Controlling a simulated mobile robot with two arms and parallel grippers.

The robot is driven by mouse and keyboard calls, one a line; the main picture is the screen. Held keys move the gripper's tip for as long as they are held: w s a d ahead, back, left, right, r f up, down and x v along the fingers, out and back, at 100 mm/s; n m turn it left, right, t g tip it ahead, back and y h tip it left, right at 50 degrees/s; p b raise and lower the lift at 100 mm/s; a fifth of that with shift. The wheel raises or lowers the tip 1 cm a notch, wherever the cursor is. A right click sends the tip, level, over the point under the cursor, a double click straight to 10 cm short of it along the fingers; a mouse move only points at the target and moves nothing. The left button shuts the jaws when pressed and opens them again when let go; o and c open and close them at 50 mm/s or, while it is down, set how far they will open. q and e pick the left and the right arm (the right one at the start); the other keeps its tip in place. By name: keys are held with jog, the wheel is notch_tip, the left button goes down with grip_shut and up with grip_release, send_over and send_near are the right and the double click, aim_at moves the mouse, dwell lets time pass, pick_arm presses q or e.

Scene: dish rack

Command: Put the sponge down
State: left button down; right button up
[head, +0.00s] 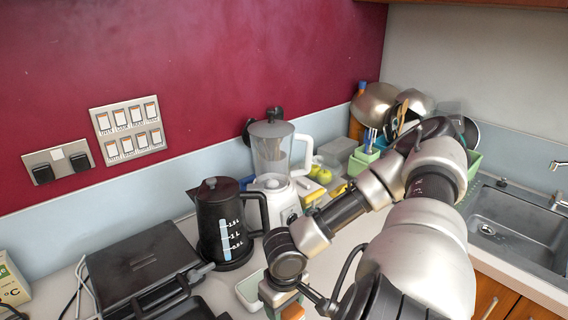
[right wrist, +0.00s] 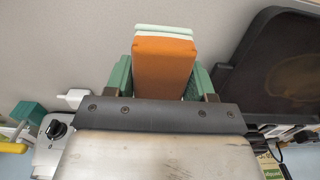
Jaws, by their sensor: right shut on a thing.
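The orange sponge (right wrist: 163,66) is held between the green fingers of my right gripper (right wrist: 165,75) in the right wrist view. In the head view, the sponge (head: 293,312) shows only in part at the bottom edge, under my right gripper (head: 282,298). A pale mint dish (head: 250,290) lies on the counter just left of the gripper. Pale mint edges (right wrist: 165,30) show right behind the sponge in the wrist view; I cannot tell whether the sponge touches them. My left gripper is in neither view.
A black kettle (head: 222,225) and a white blender (head: 272,160) stand behind the gripper. A black grill (head: 145,265) is to the left. A dish rack with bowls (head: 375,105) stands at the back, and a sink (head: 510,220) is at the right. Bare counter (head: 335,250) lies right of the gripper.

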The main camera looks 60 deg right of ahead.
jog(key=shift+f, duration=2.95)
jog(key=shift+f, duration=0.1)
jog(key=o, duration=1)
notch_tip(320, 180, up, 12)
jog(key=shift+r, duration=0.15)
jog(key=shift+o, duration=0.2)
